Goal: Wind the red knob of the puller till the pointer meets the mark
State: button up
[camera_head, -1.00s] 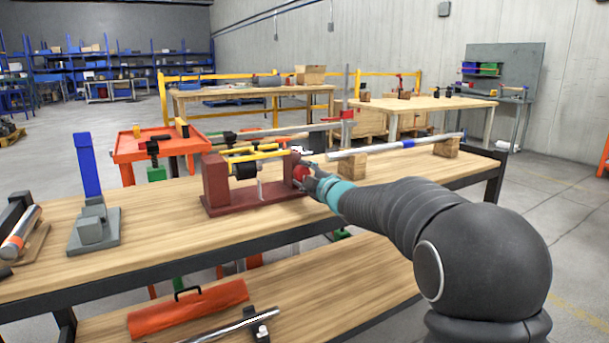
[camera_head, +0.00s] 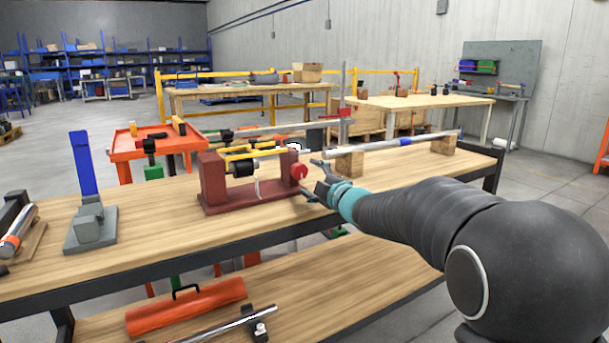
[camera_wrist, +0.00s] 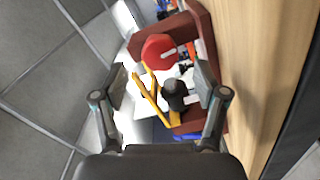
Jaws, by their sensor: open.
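The puller is a dark red frame (camera_head: 212,182) on the wooden bench, with a yellow bar (camera_head: 250,154) along its top and a black cylinder between its end plates. Its red knob (camera_head: 299,172) is on the outer face of the right end plate. My gripper (camera_head: 314,180) is open and empty, just right of the knob and apart from it. In the wrist view the red knob (camera_wrist: 158,52) lies beyond the spread fingertips (camera_wrist: 160,84), with a pale line on its face. A thin pale upright piece (camera_head: 257,188) stands mid-frame; I cannot clearly make out pointer or mark.
A long metal bar (camera_head: 390,146) rests on wooden blocks behind my gripper. A grey stand with a blue post (camera_head: 84,165) stands at the left of the bench. An orange cart (camera_head: 155,145) is behind. The bench front (camera_head: 150,225) is clear.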

jog(key=v, duration=0.6)
jog(key=shift+s, duration=0.15)
jog(key=shift+d+f, duration=0.1)
jog(key=shift+d, duration=0.05)
